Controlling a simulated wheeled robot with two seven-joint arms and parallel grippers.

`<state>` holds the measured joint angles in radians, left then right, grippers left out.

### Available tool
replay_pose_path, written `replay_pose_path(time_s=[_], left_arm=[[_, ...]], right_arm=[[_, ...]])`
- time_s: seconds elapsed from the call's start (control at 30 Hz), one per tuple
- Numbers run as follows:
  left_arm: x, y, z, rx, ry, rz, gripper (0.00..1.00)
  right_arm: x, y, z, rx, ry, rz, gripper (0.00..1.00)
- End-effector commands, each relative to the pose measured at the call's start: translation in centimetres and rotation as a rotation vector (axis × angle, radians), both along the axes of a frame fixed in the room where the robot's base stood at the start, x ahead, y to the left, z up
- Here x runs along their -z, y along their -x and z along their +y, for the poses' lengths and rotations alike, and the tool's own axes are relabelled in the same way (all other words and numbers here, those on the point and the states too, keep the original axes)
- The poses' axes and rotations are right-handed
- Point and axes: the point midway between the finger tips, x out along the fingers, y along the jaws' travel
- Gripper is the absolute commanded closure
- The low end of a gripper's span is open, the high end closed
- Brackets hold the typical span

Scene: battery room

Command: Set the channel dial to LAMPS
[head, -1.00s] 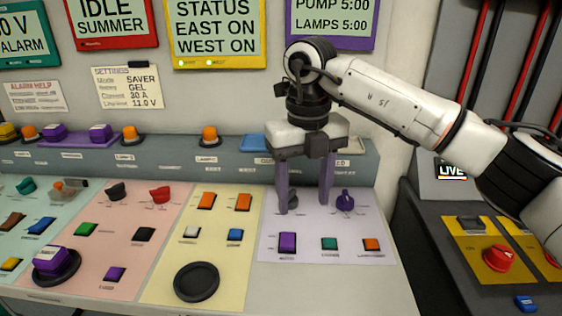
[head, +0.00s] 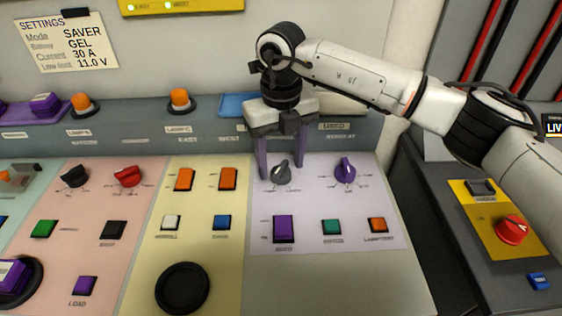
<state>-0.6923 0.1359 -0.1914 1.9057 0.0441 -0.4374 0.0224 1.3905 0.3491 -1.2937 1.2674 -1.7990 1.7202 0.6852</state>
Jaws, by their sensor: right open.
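On the lavender panel (head: 375,203) there are two dials, a grey one (head: 281,173) at left and a purple one (head: 345,170) at right. Their labels are too small to read, so I cannot tell which is the channel dial. My right gripper (head: 281,168) comes down over the grey dial with its purple fingers open. One finger stands on each side of that dial. The dial shows between them and I see no clear contact. The grey dial's pointer leans up and slightly right. The left gripper is out of view.
Below the dials are a purple switch (head: 283,228), a green button (head: 331,227) and an orange button (head: 377,225). The yellow panel at left has orange switches (head: 184,180) and a round black pad (head: 182,288). A red knob (head: 511,230) sits on the right console.

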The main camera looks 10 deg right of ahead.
Motion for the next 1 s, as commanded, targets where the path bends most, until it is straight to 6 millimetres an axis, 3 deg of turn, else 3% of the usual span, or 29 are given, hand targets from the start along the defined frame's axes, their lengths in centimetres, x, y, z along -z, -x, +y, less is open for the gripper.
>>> replay_pose_path(time_s=[0.17, 0.43, 0.67, 1.0], left_arm=[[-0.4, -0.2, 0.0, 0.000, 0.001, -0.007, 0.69], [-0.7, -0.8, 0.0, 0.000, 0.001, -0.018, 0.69], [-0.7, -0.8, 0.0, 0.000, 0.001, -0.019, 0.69], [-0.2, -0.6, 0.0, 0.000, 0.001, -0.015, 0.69]], right_arm=[[1.3, 0.0, 0.0, 0.000, 0.000, 0.001, 0.46], [1.5, 0.0, 0.0, 0.000, 0.001, 0.000, 0.46], [1.4, 0.0, 0.0, 0.000, 0.001, 0.000, 0.83], [1.5, 0.0, 0.0, -0.046, 0.001, 0.000, 0.84]])
